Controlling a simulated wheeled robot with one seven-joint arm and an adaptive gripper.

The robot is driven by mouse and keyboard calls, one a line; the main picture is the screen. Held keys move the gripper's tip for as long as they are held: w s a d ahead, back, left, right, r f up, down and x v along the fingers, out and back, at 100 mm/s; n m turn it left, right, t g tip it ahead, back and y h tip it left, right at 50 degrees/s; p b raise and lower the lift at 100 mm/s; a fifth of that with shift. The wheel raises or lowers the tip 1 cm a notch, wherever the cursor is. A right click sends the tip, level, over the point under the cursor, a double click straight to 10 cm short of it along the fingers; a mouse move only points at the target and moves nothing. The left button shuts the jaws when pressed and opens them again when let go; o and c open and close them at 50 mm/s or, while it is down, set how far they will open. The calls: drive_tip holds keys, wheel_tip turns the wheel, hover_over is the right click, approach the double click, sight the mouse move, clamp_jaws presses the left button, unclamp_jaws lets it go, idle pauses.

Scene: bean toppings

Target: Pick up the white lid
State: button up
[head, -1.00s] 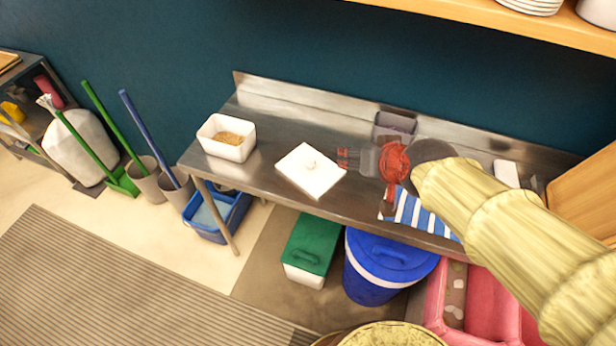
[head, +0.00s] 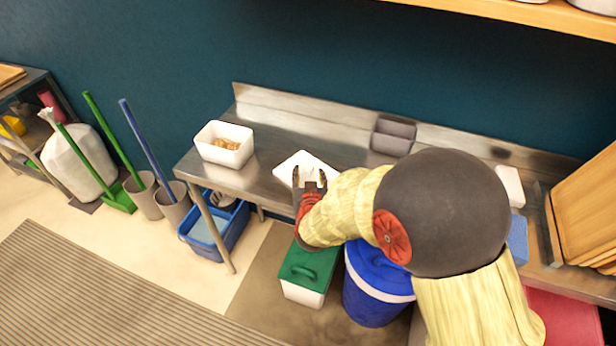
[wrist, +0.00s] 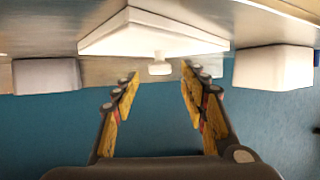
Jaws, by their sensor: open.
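The white lid (head: 292,163) lies on the steel table, a flat square with a small knob. My gripper (head: 310,177) is at its front edge in the head view and covers part of it. In the wrist view the lid (wrist: 150,36) is edge-on at the top, its knob pointing down in the picture. My gripper (wrist: 158,82) is open there, its yellow-padded fingers on either side of the knob's line. The fingertips appear apart from the knob, and nothing is between them.
A white container (head: 225,146) with brown contents stands left of the lid on the steel table (head: 262,118). It also shows in the wrist view (wrist: 272,68). A grey container (head: 393,137) stands at the back right. A blue bin and a green-lidded box (head: 308,270) are below.

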sight(308, 167)
drive_tip(key=b+x, duration=0.1)
drive_tip(key=x, duration=0.3)
drive_tip(key=shift+w+f+b, duration=0.1)
drive_tip(key=shift+w+b, duration=0.15)
drive_tip(key=shift+b, duration=0.15)
drive_tip(key=shift+w, duration=0.35)
drive_tip(key=c, duration=0.4)
drive_tip(key=c, duration=0.7)
clamp_jaws()
